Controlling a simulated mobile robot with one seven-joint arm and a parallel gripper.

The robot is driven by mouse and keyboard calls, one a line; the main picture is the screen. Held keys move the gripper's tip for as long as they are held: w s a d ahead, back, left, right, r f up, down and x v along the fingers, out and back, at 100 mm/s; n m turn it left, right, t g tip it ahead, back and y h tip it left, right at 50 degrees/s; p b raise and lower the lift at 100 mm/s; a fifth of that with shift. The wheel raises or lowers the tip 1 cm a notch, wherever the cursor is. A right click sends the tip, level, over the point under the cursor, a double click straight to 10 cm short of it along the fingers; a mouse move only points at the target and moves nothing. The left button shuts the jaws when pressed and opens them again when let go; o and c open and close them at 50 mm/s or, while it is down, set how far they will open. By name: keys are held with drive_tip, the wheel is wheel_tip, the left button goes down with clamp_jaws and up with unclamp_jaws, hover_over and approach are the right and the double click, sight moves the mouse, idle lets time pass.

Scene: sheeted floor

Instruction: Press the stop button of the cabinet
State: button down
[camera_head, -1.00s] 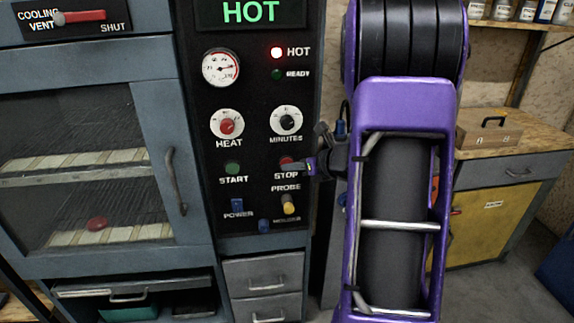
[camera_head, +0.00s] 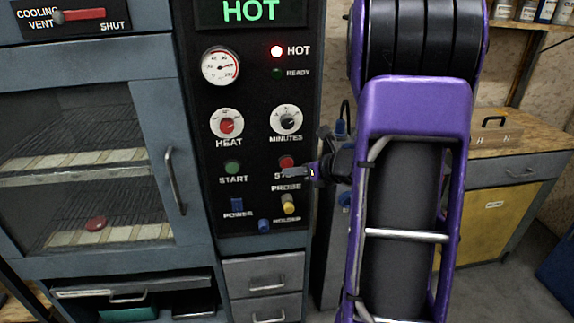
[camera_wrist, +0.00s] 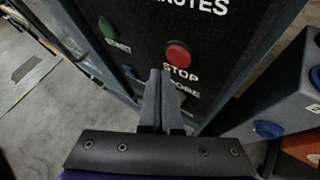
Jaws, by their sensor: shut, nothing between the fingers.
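The cabinet's black control panel (camera_head: 258,130) stands left of my purple arm in the head view. The red stop button (camera_head: 286,162) is on it, above its STOP label, which is partly covered by my gripper. In the wrist view the stop button (camera_wrist: 178,53) is fully visible above the word STOP. My gripper (camera_head: 287,172) is shut and empty, in front of the panel just below the button. In the wrist view its closed fingertips (camera_wrist: 160,73) appear below and left of the button. Any gap to the panel is hard to judge.
The green start button (camera_head: 232,168) is left of the stop button. A workbench (camera_head: 515,165) stands at the right.

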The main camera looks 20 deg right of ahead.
drive_tip(key=s, duration=0.2)
drive_tip(key=s+a, duration=0.1)
drive_tip(key=s, duration=0.1)
drive_tip(key=shift+a, duration=0.1)
idle(0.8)
